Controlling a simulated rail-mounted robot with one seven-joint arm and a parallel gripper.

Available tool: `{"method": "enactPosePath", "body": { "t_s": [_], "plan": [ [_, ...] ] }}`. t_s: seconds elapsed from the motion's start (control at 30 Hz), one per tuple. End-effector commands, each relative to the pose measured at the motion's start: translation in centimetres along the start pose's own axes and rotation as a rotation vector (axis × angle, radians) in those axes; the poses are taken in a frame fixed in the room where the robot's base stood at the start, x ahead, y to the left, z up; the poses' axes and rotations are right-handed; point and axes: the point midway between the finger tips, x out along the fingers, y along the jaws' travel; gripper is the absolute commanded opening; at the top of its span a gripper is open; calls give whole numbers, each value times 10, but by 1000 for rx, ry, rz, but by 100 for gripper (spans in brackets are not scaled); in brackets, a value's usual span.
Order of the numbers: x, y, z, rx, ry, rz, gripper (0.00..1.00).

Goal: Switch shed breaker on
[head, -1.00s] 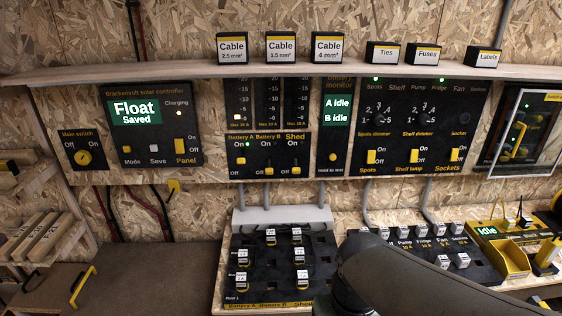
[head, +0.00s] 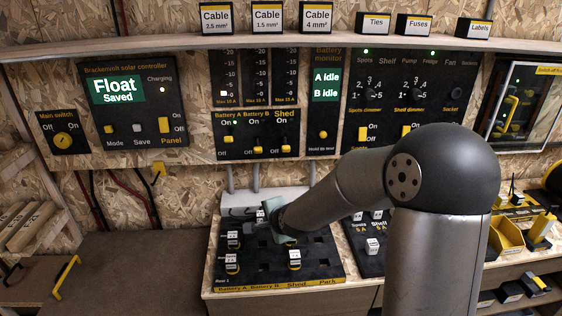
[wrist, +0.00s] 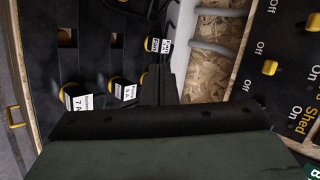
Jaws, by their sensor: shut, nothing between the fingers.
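The shed breaker is a yellow switch (head: 286,148) at the right end of the black battery panel (head: 243,140), under the Shed label. Its handle sits low, toward Off. The Battery A switch (head: 228,139) is up with a green light, and the Battery B switch (head: 257,149) is down. My gripper (head: 245,228) is shut and empty, below the panel and over the plug board. Its dark fingers show in the wrist view (wrist: 163,85), apart from the breaker.
The black plug board (head: 318,262) holds several white-labelled plugs below my gripper. Grey conduits (wrist: 218,30) run between board and panel. The shelf (head: 160,47) juts out above the panels. The brown bench top (head: 130,270) at left is clear.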

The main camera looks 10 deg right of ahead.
Motion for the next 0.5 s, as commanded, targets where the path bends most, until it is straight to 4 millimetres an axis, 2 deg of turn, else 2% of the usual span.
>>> {"method": "enactPosePath", "body": {
  "t_s": [0.03,0.1,0.2,0.33,0.5],
  "plan": [
    [26,-3,-3,148,-16,-75,0],
    [50,-20,-10,365,-44,-195,0],
    [74,-42,-26,688,-101,-369,0],
    [90,-65,-59,1074,-191,-584,0],
    [92,-78,-102,1421,-294,-799,0]
  ]
}}
